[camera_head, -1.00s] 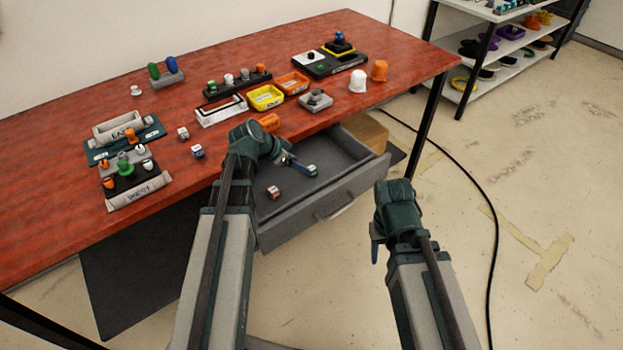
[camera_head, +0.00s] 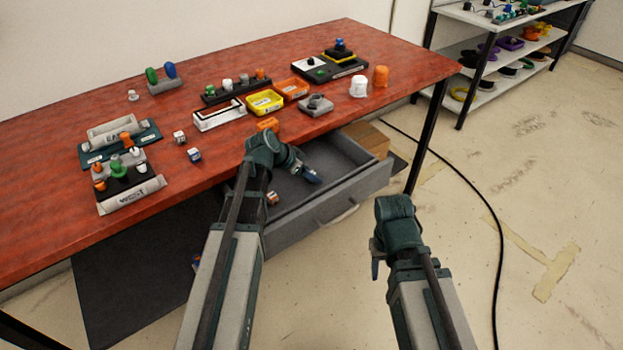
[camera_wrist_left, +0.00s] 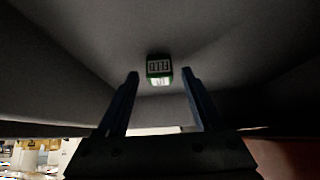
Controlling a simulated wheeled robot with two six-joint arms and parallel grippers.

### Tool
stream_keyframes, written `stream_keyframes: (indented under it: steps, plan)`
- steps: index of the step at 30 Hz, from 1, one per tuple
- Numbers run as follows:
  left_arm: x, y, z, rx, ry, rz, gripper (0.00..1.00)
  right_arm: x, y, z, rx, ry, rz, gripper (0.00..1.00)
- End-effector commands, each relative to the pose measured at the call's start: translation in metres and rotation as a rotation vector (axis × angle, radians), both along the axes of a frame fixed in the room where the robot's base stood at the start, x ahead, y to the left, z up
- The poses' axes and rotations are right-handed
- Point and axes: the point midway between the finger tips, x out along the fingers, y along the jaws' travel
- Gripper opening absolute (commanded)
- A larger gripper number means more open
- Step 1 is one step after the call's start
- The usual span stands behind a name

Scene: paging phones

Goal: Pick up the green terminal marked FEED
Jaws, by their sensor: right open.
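The green terminal (camera_wrist_left: 159,70) with a pale lettered label lies in the drawer, in the left wrist view; its lettering is too small to read surely. It sits beyond and between the fingertips of my left gripper (camera_wrist_left: 160,76), which are apart with nothing between them. In the head view my left gripper (camera_head: 312,177) is low over the open grey drawer (camera_head: 340,200), and I cannot make out the green terminal there. My right gripper (camera_head: 376,266) is open and empty, out over the floor to the right of the drawer.
Another small terminal (camera_head: 272,198) lies in the drawer beside my left arm. Small labelled blocks (camera_head: 194,154), trays and holders stand on the red table (camera_head: 60,220) above. A cardboard box (camera_head: 367,140) is at the drawer's back right. A black cable (camera_head: 470,190) runs along the floor.

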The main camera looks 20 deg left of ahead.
Motion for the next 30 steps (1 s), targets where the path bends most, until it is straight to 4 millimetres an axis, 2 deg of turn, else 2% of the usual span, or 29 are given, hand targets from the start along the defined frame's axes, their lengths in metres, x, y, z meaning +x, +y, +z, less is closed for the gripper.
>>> stream_keyframes:
  steps: [1, 9, 11, 23, 30]
  plan:
    - [0.000, 0.000, 0.000, 0.000, 0.000, 0.000, 0.56, 0.000, 0.000, 0.000, 0.000, 0.000, 0.000, 0.50]
    - [0.000, 0.000, 0.000, 0.000, 0.000, 0.000, 0.08, 0.000, 0.000, 0.000, 0.000, 0.000, 0.000, 0.50]
    - [0.000, 0.000, 0.000, 0.000, 0.000, 0.000, 0.00, 0.000, 0.000, 0.000, 0.000, 0.000, 0.000, 0.50]
    - [0.000, 0.000, 0.003, 0.000, 0.000, 0.000, 0.00, 0.000, 0.000, 0.003, 0.000, 0.000, 0.000, 0.50]
    - [0.000, 0.000, 0.021, 0.000, 0.000, 0.000, 0.00, 0.000, 0.000, 0.021, 0.000, 0.000, 0.000, 0.50]
